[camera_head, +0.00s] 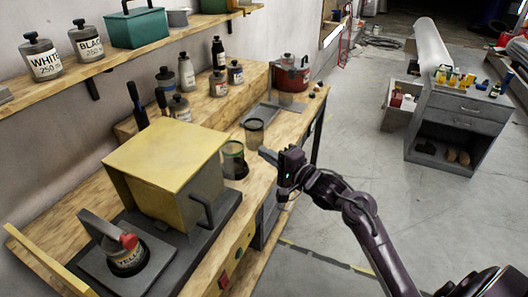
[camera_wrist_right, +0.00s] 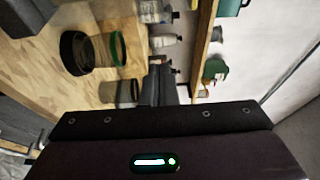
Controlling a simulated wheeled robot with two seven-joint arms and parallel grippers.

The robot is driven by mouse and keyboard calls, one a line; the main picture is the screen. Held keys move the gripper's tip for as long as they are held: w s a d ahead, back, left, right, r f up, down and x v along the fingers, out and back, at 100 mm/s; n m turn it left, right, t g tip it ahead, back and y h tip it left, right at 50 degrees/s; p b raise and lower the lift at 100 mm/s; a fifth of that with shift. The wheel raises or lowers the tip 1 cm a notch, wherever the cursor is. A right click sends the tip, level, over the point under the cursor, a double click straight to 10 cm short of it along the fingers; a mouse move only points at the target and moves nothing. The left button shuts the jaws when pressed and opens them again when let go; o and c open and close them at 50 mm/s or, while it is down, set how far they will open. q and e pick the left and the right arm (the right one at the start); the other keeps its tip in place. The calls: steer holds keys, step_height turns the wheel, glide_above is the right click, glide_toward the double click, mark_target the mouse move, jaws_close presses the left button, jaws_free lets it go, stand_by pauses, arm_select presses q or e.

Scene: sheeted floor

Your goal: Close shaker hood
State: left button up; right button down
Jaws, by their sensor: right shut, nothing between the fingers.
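A yellow-labelled jar (camera_head: 128,256) sits uncovered on a grey plate beside the hood, under a grey and red clamp (camera_head: 108,232). My right gripper (camera_head: 267,155) is shut and empty, above the bench's front edge, right of the hood and apart from it. Its fingers also show in the right wrist view (camera_wrist_right: 160,86). My left gripper is out of view.
Bottles (camera_head: 187,74) and a red pot (camera_head: 290,74) are behind. A wall shelf (camera_head: 110,52) hangs above. Floor is open right of the bench.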

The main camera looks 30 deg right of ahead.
steer(key=w+a+p, duration=0.3)
steer(key=w+a, duration=0.1)
steer(key=a, duration=0.1)
steer(key=shift+w+a+f+p, duration=0.15)
steer(key=shift+w+p, duration=0.15)
steer(key=shift+w, duration=0.05)
stand_by(0.3)
